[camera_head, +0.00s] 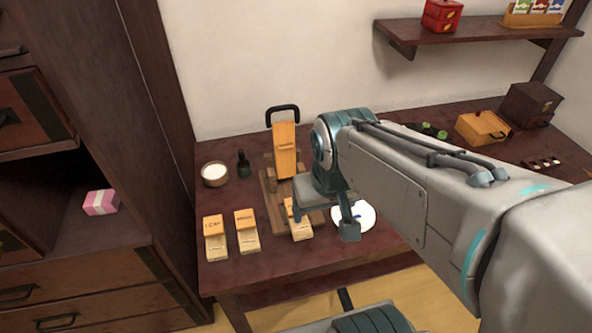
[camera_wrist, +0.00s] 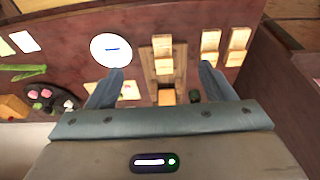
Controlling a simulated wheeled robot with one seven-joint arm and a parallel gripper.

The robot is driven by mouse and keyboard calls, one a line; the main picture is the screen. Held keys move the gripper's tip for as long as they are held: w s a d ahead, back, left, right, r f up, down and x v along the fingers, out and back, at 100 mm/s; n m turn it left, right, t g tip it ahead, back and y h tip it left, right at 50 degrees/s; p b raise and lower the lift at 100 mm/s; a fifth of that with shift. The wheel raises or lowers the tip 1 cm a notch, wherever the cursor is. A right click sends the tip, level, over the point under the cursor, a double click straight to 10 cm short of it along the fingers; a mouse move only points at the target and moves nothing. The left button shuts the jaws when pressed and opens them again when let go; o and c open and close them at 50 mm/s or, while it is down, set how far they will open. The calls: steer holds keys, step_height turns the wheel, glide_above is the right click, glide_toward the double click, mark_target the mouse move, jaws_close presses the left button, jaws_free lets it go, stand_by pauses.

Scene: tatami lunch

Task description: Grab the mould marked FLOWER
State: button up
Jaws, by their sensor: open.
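Three pale wooden moulds with orange tops stand along the table's front left. The leftmost mould (camera_head: 215,240) has lettering that looks like LEAF. The middle mould (camera_head: 247,232) has a label too small to read surely. The third mould (camera_head: 300,230) is partly hidden by my gripper, and its label is not readable. In the wrist view this third mould (camera_wrist: 163,48) lies between the fingers' lines, with the other two (camera_wrist: 209,46) (camera_wrist: 237,46) to the right. My gripper (camera_head: 323,224) is open and empty, above the table by the third mould.
A wooden press (camera_head: 285,160) with a black handle stands behind the third mould. A white plate (camera_head: 366,216) lies just right of my gripper. A bowl (camera_head: 215,180) and a dark bottle (camera_head: 243,164) stand at the back left. A shelf (camera_head: 480,35) hangs at right.

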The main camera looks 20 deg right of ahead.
steer(key=w+f+g+b, duration=0.3)
steer(key=w+f, duration=1)
steer(key=w, duration=0.3)
step_height(320, 180, down, 14)
steer(key=shift+w+d+r+b, duration=0.1)
steer(key=shift+w+d+b, duration=0.05)
steer(key=shift+b, duration=0.95)
steer(key=c, duration=1.1)
